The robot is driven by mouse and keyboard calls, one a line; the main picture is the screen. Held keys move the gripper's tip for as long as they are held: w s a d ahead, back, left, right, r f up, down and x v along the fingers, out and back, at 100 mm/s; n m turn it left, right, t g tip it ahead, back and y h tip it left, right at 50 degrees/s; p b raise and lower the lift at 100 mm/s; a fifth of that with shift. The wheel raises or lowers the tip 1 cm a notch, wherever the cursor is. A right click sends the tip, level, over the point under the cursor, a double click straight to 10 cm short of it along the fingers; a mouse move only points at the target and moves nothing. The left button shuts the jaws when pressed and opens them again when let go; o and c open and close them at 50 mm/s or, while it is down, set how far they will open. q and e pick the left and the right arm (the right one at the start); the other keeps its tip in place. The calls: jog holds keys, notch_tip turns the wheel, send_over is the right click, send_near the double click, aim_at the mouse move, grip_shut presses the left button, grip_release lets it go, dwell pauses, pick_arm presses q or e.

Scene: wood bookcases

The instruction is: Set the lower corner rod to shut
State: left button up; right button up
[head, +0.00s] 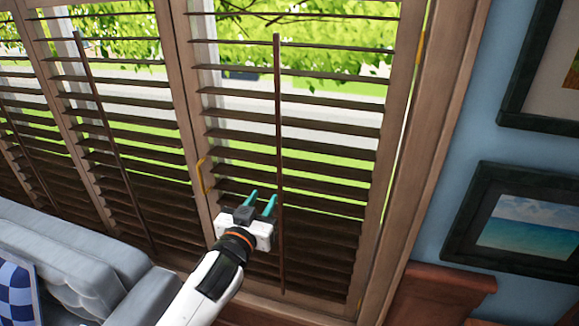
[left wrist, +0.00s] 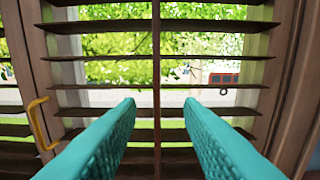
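A thin dark upright rod (head: 278,120) runs down the front of the right shutter panel, whose slats (head: 330,115) stand open with green outdoors showing between them. My left gripper (head: 261,200) is open, with two teal fingers, in front of the lower half of this panel. In the head view its fingertips are just left of the rod. In the left wrist view the rod (left wrist: 156,70) runs upright between the two fingertips (left wrist: 158,105), touching neither; I cannot tell how far beyond them it is. My right gripper is not in view.
A yellow handle (head: 202,177) is on the frame left of the panel. More shutter panels with similar rods (head: 100,110) stand to the left. A grey sofa (head: 75,260) is at lower left. Framed pictures (head: 530,222) hang on the blue wall, above brown wooden furniture (head: 440,290).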

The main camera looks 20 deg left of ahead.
pick_arm(q)
jog(key=p, duration=0.2)
send_near(279, 170)
jog(key=w, duration=0.5)
jog(key=w+p, duration=0.1)
jog(key=w, duration=0.2)
jog(key=shift+d+r, duration=0.15)
jog(key=shift+w, duration=0.55)
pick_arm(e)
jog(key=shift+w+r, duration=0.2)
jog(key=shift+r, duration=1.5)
pick_arm(q)
jog(key=shift+c, duration=0.4)
grip_shut()
